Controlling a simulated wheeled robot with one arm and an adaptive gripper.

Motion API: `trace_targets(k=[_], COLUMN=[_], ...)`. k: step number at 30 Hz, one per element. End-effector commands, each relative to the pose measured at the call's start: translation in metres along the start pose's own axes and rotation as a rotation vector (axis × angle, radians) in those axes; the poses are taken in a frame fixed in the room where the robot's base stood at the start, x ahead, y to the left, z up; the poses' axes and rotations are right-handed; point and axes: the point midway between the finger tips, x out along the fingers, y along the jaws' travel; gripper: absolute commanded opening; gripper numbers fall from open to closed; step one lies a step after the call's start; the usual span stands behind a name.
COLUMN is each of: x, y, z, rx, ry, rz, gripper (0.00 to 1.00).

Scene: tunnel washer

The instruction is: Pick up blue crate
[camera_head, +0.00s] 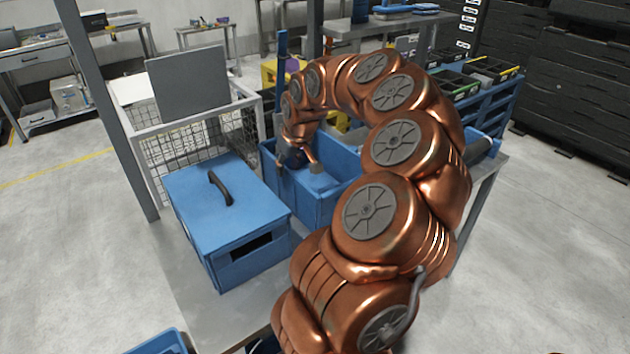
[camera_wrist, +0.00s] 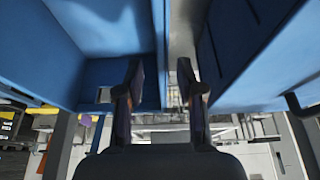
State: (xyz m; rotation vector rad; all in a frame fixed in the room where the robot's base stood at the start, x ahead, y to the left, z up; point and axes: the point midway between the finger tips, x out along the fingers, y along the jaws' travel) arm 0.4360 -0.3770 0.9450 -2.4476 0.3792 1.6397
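An open blue crate (camera_head: 309,205) stands on the grey table behind a lidded blue crate (camera_head: 235,215) with a black handle. The arm partly covers the open crate. My gripper (camera_head: 298,166) points down at the open crate's left end. In the wrist view, the gripper's two dark fingers (camera_wrist: 162,88) are apart, and a thin blue crate wall (camera_wrist: 160,50) shows between them. I cannot tell whether either finger touches it. The lidded crate also shows at the right of the wrist view (camera_wrist: 255,55).
A wire-mesh cart (camera_head: 190,145) with a grey panel stands behind the lidded crate. A grey post (camera_head: 105,105) rises at the left. Another blue container (camera_head: 160,343) shows at the bottom edge. Black stacked crates (camera_head: 580,90) stand at the right. Bare floor lies at the left.

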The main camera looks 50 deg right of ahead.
Motion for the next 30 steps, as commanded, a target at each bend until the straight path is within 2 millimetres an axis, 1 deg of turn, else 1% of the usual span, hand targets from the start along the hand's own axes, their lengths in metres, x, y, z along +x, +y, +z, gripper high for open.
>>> trace_targets(k=[7, 16, 19, 25, 30], x=[0.013, 0.048, 0.052, 0.052, 0.052], y=[-0.001, -0.001, -0.001, -0.001, -0.001], z=[-0.002, -0.003, -0.003, -0.003, -0.003], rx=[-0.001, 0.000, 0.000, 0.000, 0.000], ry=[0.002, 0.001, 0.002, 0.003, 0.003], rz=[0.000, -0.001, -0.001, 0.000, -0.001], gripper=[0.38, 0.38, 0.38, 0.38, 0.20])
